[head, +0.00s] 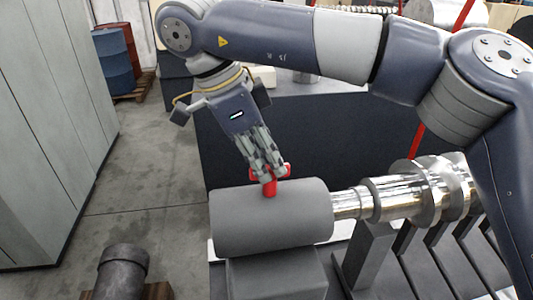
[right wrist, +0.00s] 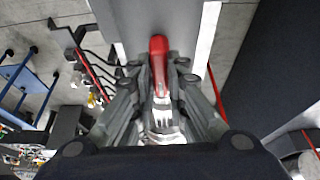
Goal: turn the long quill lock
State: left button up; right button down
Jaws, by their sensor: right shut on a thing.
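The quill lock (head: 270,188) is a red handle with a short stem and a crosspiece, standing on top of a grey horizontal barrel (head: 255,228) in the head view. My right gripper (head: 266,170) reaches down from above, its fingers closed around the red crosspiece. In the right wrist view the red lock (right wrist: 158,52) lies between the fingers of my right gripper (right wrist: 161,85), partly hidden by them. My left gripper is not in view.
A shiny stepped shaft (head: 402,195) runs right from the barrel, above dark slanted plates. A dark cylinder (head: 122,268) stands at the lower left. A tall grey cabinet (head: 50,120) lines the left side. Clear floor (head: 155,160) lies between. A blue drum (head: 113,62) stands far back.

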dwell(0.5)
jog(key=c, duration=1.6)
grip_release()
jog(key=shift+v, duration=3.75)
